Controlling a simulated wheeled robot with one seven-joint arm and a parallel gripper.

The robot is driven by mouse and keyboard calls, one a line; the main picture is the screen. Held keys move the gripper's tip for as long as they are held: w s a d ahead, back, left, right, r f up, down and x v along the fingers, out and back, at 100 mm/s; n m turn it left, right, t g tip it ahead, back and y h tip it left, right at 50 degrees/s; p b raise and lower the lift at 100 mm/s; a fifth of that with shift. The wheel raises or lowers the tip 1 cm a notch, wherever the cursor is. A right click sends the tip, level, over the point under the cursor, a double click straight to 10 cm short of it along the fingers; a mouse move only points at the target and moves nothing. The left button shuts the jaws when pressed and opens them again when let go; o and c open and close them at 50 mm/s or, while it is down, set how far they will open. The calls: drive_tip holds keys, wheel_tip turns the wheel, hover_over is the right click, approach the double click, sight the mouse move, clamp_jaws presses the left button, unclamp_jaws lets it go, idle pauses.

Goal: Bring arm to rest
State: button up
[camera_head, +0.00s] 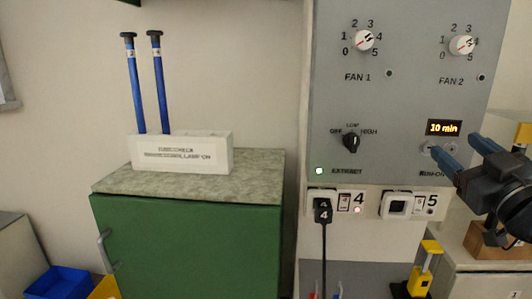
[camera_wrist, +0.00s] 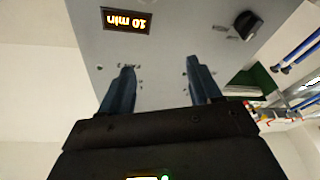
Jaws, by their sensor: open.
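My gripper (camera_head: 462,153) is at the right of the head view, in front of the lower right part of the grey control panel (camera_head: 410,100). Its two blue fingers are apart with nothing between them. In the wrist view my gripper (camera_wrist: 161,90) points at the panel face (camera_wrist: 170,35), and the fingers are spread. The display (camera_head: 443,128) above the fingers in the head view reads 10 min. The run-on control below it is partly covered by a fingertip. I cannot tell whether the fingers touch the panel.
A green cabinet (camera_head: 190,240) stands at the left, with a white block (camera_head: 182,158) holding two blue rods (camera_head: 160,85) on top. A black plug (camera_head: 323,210) sits in socket 4, its cable hanging down. A yellow-and-black item (camera_head: 424,270) stands below my gripper.

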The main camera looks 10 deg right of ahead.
drive_tip(key=s+a+f+m+g+p, duration=0.3)
drive_tip(key=s+a+f+m+p, duration=0.15)
drive_tip(key=s+a+f, duration=1)
drive_tip(key=s+a+g+y+p, duration=0.1)
drive_tip(key=s+a+p, duration=0.1)
drive_tip(key=s, duration=1)
drive_tip(key=s+a+f+n+g+y+p, duration=0.1)
drive_tip(key=s+a+p, duration=0.1)
drive_tip(key=s, duration=1)
drive_tip(key=shift+a+f+g+y, duration=0.2)
drive_tip(key=shift+a+g+y, duration=0.2)
drive_tip(key=shift+a, duration=0.05)
drive_tip(key=shift+n, duration=0.25)
drive_tip(key=shift+c, duration=0.2)
